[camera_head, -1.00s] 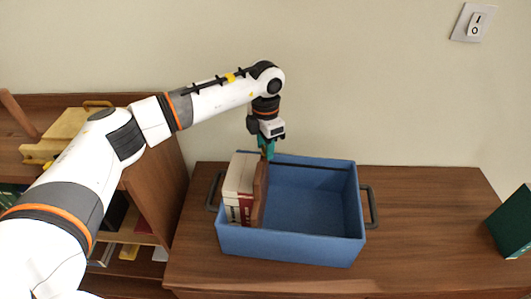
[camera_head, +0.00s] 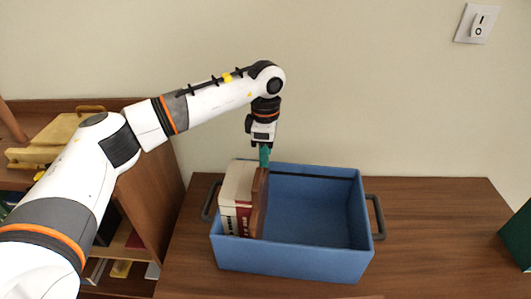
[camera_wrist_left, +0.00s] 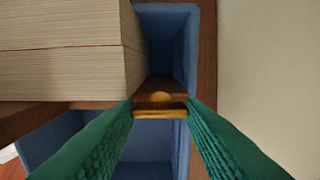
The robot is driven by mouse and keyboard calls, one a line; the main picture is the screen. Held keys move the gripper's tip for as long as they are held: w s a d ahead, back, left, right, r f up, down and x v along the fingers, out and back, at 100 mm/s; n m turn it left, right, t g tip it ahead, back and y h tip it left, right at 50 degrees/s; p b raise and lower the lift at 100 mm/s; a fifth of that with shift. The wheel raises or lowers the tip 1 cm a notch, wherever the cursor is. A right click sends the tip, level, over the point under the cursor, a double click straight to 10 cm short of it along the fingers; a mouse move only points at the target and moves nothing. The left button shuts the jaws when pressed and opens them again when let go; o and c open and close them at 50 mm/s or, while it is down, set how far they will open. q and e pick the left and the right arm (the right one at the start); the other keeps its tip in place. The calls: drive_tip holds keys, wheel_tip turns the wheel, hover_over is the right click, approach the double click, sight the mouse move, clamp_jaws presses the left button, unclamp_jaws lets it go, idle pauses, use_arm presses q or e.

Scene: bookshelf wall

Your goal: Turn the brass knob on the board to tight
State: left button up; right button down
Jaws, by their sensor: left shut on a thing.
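A blue crate (camera_head: 310,262) stands on the wooden cabinet top. Thick books (camera_head: 237,190) stand upright at its left side, and a brown wooden board (camera_head: 260,205) stands against them. The brass knob (camera_wrist_left: 160,98), with a wide brass bar (camera_wrist_left: 160,113), sits on the board's top edge in the left wrist view. My left gripper (camera_head: 264,162) points straight down over the board. Its green fingers (camera_wrist_left: 160,108) are shut on the brass knob, one tip at each end of the bar. The knob is hidden by the fingers in the head view. My right gripper is not in view.
The right part of the crate is empty. Dark handles (camera_head: 376,216) stick out at its sides. A bookshelf (camera_head: 150,190) stands at left, a green book (camera_head: 517,236) is at the right edge, and a switch (camera_head: 477,24) is on the wall. The cabinet top (camera_head: 440,215) right of the crate is clear.

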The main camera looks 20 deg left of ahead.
use_arm(q)
drive_tip(key=shift+w+a+r, duration=0.1)
drive_tip(key=shift+r, duration=0.05)
drive_tip(key=o, duration=1)
